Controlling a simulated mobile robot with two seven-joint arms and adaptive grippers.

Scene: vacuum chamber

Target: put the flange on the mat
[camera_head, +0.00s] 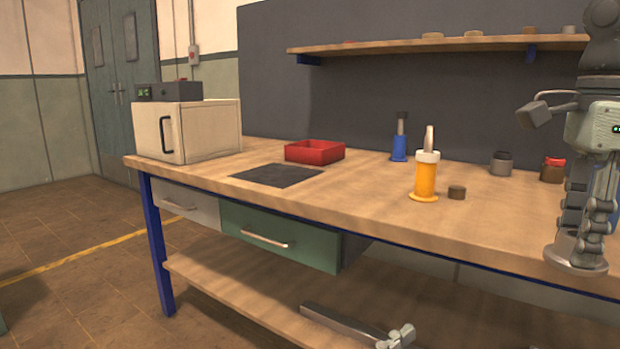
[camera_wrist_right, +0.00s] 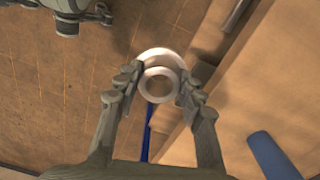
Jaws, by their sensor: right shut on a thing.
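The flange (camera_head: 576,261) is a grey metal disc with a ring. My right gripper (camera_head: 582,240) points down and is shut on it, over the front edge of the bench at the right. In the right wrist view the flange (camera_wrist_right: 159,54) shows as a pale ring between the two fingertips of the right gripper (camera_wrist_right: 158,86). The mat (camera_head: 277,175) is a flat dark square on the bench, well left of the flange, and looks bare. Part of my left gripper (camera_head: 398,337) shows at the bottom edge of the head view; its jaws are unclear.
A red tray (camera_head: 314,152) stands behind the mat, and a cream oven-like box (camera_head: 187,130) to its left. The bench front (camera_head: 380,215) is mostly clear.

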